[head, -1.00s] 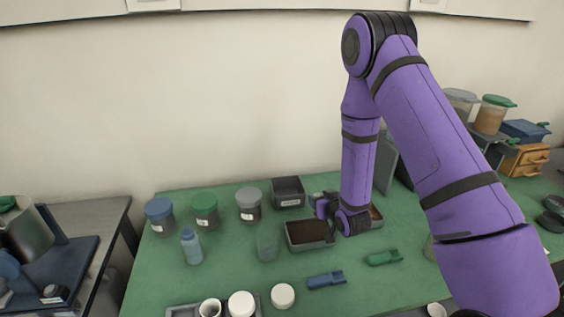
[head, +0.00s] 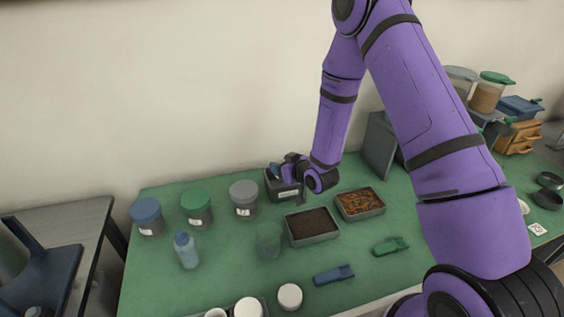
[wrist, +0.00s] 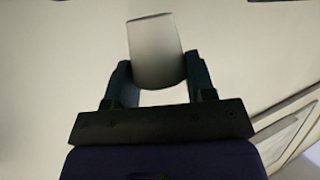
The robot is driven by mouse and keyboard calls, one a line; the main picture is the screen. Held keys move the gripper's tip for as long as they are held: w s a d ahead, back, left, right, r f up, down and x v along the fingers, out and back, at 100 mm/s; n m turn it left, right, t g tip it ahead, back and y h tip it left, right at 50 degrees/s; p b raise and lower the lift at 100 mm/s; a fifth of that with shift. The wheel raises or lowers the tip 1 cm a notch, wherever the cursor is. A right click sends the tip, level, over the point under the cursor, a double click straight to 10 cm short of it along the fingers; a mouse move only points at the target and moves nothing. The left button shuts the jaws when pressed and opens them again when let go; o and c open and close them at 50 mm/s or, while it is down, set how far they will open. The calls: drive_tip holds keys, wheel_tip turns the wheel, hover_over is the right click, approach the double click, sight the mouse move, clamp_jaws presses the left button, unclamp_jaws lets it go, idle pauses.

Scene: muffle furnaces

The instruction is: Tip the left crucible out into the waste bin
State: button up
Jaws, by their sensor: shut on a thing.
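My gripper (head: 281,168) is at the dark grey bin (head: 285,191), by its upper right part in the head view. In the wrist view, my gripper (wrist: 158,76) is shut on a pale crucible (wrist: 153,45), with one dark finger on each side. The crucible looks tilted in that view. Its contents cannot be seen. In the head view the crucible is hidden or too small to make out. The bin's inside is mostly covered by my gripper.
Lidded jars (head: 197,210) and a bottle (head: 186,251) stand left. Blue (head: 334,275) and green (head: 390,246) tools lie in front.

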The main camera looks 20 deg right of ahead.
drive_tip(key=shift+f, duration=1.05)
drive_tip(key=shift+d+r+m+y, duration=0.2)
drive_tip(key=shift+m+y, duration=0.2)
drive_tip(key=shift+m, duration=0.2)
drive_tip(key=shift+a+f, duration=0.1)
drive_tip(key=shift+a, duration=0.1)
drive_tip(key=shift+d+m+g, duration=0.25)
drive_tip(key=shift+m+g, duration=0.05)
drive_tip(key=shift+m, duration=0.1)
drive_tip(key=shift+y, duration=0.3)
drive_tip(key=shift+m, duration=0.6)
drive_tip(key=shift+a+y, duration=0.1)
drive_tip(key=shift+y, duration=0.3)
